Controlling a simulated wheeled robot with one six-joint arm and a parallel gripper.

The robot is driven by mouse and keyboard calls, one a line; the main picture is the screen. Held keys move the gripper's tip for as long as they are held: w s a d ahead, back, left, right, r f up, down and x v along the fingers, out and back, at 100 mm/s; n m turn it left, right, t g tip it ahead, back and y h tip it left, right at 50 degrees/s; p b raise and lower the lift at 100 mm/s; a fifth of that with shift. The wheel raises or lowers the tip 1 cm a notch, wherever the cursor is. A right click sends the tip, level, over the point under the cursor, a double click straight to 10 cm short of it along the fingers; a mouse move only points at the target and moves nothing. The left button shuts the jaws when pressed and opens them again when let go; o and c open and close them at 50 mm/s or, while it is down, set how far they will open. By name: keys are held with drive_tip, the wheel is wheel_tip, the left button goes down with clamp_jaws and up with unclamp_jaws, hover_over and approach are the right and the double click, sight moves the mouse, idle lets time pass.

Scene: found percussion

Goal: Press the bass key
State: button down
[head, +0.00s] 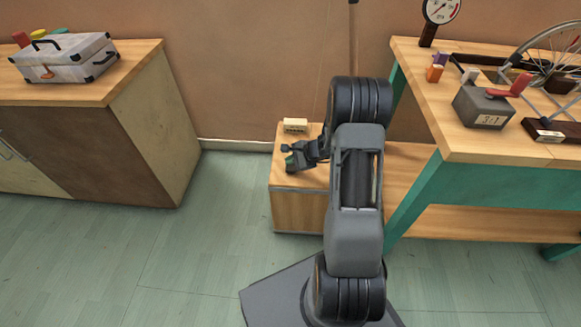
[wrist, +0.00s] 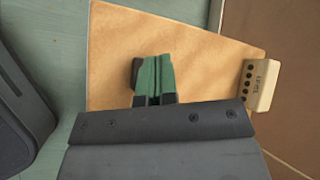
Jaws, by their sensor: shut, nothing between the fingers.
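My gripper (head: 291,162) is over the top of a low wooden box (head: 283,178). In the wrist view its two green fingers (wrist: 157,80) are pressed together with nothing between them, above the box's pale wooden top (wrist: 205,60). A small dark piece (wrist: 136,72) shows just left of the fingertips, partly hidden by them. It may be the bass key, but I cannot tell. I also cannot tell whether the fingertips touch it. A cream block (head: 295,125) stands at the box's back edge. The wrist view shows it at the right (wrist: 260,86), with a row of dark holes and small lettering.
A workbench (head: 480,148) with green legs stands right of the box, carrying a grey block with a red lever (head: 486,105), a dial gauge (head: 440,10) and a bicycle wheel (head: 555,45). A cabinet (head: 90,150) with a silver case (head: 66,58) stands left. Floor between is clear.

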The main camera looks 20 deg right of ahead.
sight(291, 168)
drive_tip(key=shift+f+b, duration=0.25)
drive_tip(key=shift+b, duration=0.05)
drive_tip(key=shift+f, duration=0.2)
drive_tip(key=shift+f+b, duration=0.55)
drive_tip(key=shift+b, duration=0.3)
idle(0.5)
drive_tip(key=shift+r, duration=0.2)
drive_tip(key=shift+r+p, duration=0.65)
drive_tip(key=shift+r, duration=0.2)
drive_tip(key=shift+r, duration=0.1)
drive_tip(key=shift+r+p, duration=1.75)
drive_tip(key=shift+r, duration=0.65)
